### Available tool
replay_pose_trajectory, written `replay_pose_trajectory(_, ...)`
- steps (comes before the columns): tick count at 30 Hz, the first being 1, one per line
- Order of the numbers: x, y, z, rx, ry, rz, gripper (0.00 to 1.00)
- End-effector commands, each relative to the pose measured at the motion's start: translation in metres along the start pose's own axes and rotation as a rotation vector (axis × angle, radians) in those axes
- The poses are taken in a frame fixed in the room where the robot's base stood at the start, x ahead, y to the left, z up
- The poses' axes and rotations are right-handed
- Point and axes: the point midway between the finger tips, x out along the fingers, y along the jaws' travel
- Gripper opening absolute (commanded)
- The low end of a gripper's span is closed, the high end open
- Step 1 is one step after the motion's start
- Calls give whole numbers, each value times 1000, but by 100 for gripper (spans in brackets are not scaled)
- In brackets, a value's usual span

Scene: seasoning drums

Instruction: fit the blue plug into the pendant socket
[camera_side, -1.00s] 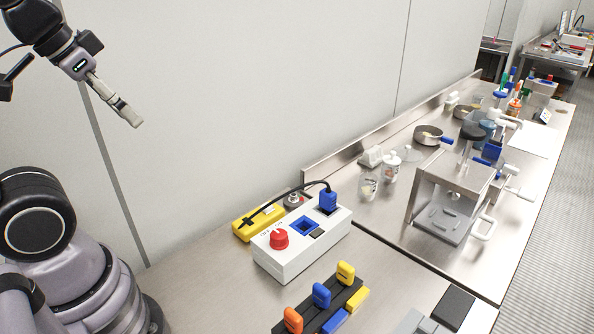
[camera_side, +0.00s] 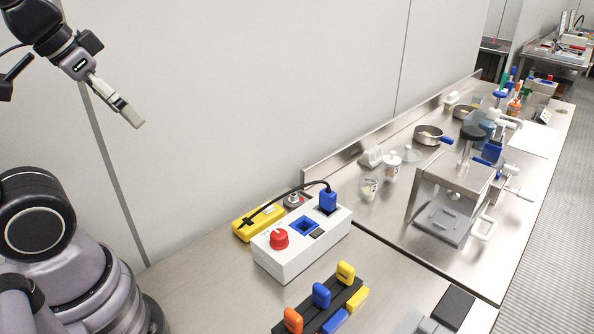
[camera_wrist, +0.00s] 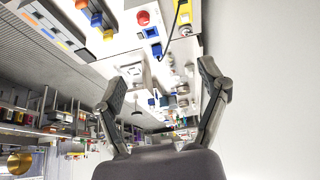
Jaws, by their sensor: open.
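The blue plug (camera_side: 327,200), with a black cable, stands upright at the right end of the white box (camera_side: 285,262). It also shows in the wrist view (camera_wrist: 157,50). A blue-framed square opening (camera_side: 305,226) lies between it and a red knob (camera_side: 279,239) on the box top. The cable arcs over to a yellow unit (camera_side: 246,226) behind the box. Which opening is the pendant socket I cannot tell. My gripper (camera_side: 131,116) is high at the upper left, far from the plug. In the wrist view my gripper (camera_wrist: 162,76) has its fingers spread, with nothing held.
A dark rack with orange (camera_side: 293,319), blue (camera_side: 321,295) and yellow (camera_side: 345,273) handles stands in front of the box. A metal press frame (camera_side: 459,200), cups and pans stand on the right table. The wall runs behind. The bench left of the box is clear.

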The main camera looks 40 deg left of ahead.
Motion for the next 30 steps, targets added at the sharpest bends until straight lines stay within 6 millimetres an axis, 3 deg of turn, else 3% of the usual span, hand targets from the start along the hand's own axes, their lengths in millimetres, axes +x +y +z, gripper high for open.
replay_pose_trajectory(5, 3, 1, -4, 1, 1, 4, 74)
replay_pose_trajectory(8, 17, 5, -23, 5, 10, 18, 74)
replay_pose_trajectory(11, 45, 13, -55, 8, 31, 42, 74)
replay_pose_trajectory(15, 104, 28, -103, 3, 80, 71, 74)
replay_pose_trajectory(21, 201, 49, -143, -12, 154, 75, 74)
replay_pose_trajectory(27, 294, 62, -147, -13, 227, 40, 74)
replay_pose_trajectory(30, 324, 64, -141, -7, 258, 20, 74)
